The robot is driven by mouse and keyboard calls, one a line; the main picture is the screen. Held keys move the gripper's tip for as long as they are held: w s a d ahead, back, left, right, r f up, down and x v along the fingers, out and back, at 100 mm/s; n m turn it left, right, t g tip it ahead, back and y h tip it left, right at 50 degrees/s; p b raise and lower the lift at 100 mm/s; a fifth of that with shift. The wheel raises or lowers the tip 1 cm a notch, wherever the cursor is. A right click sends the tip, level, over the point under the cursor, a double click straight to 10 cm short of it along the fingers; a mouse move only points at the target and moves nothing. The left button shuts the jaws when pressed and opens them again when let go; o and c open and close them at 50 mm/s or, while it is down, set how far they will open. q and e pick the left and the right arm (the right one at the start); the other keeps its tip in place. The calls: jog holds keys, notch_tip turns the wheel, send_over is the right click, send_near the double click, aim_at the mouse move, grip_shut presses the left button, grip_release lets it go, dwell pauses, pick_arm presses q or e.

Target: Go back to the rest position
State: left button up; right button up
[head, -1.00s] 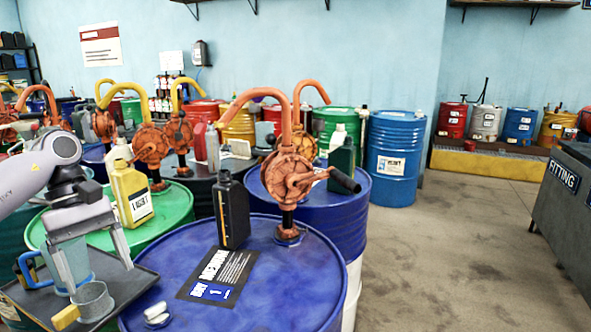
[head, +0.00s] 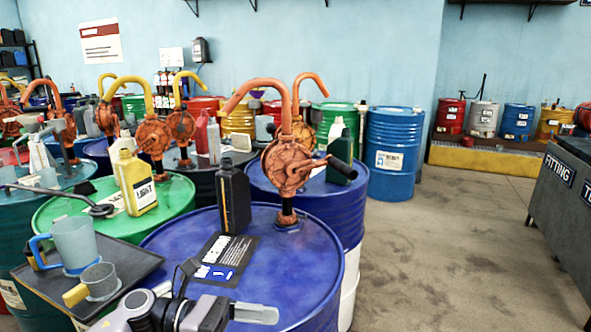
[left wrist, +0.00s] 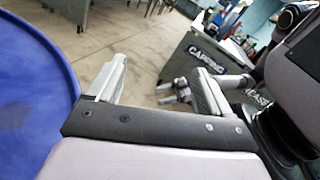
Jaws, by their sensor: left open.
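My left gripper (head: 250,313) is low at the bottom edge of the head view, in front of the near blue drum (head: 305,285). In the left wrist view its two fingers (left wrist: 155,68) stand apart with nothing between them. The drum's edge shows at the left of that view.
A dark tray (head: 128,262) at the lower left holds a clear jug (head: 75,243) and a smaller cup (head: 100,281). A black bottle (head: 233,200) and an orange hand pump (head: 286,168) stand on the blue drum. The floor (head: 450,240) at the right is clear.

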pick_arm(q)
jog(key=s+a+f+n+t+y, duration=0.15)
jog(key=f+n+t+y, duration=0.35)
jog(key=n, duration=0.7)
jog(key=a+f+n+t+b, duration=0.1)
jog(key=a+f+n+t, duration=0.2)
jog(key=n+t, duration=0.6)
jog(key=a+f+n+t+y, duration=0.25)
jog(key=f+n+t, duration=0.2)
jog(key=n, duration=0.95)
jog(key=s+a+f+n+g+y, duration=0.3)
jog(key=s+f+n+y, duration=0.1)
jog(key=s+f+n, duration=0.3)
jog(key=s+a+f+n+g+y+b, duration=0.1)
jog(key=s+a+f+n+g+y, duration=0.2)
jog(key=s+f+n, duration=0.4)
jog(key=shift+s+a+f+y, duration=0.35)
jog(key=shift+s+a+f, duration=0.1)
jog(key=shift+a+f, duration=0.25)
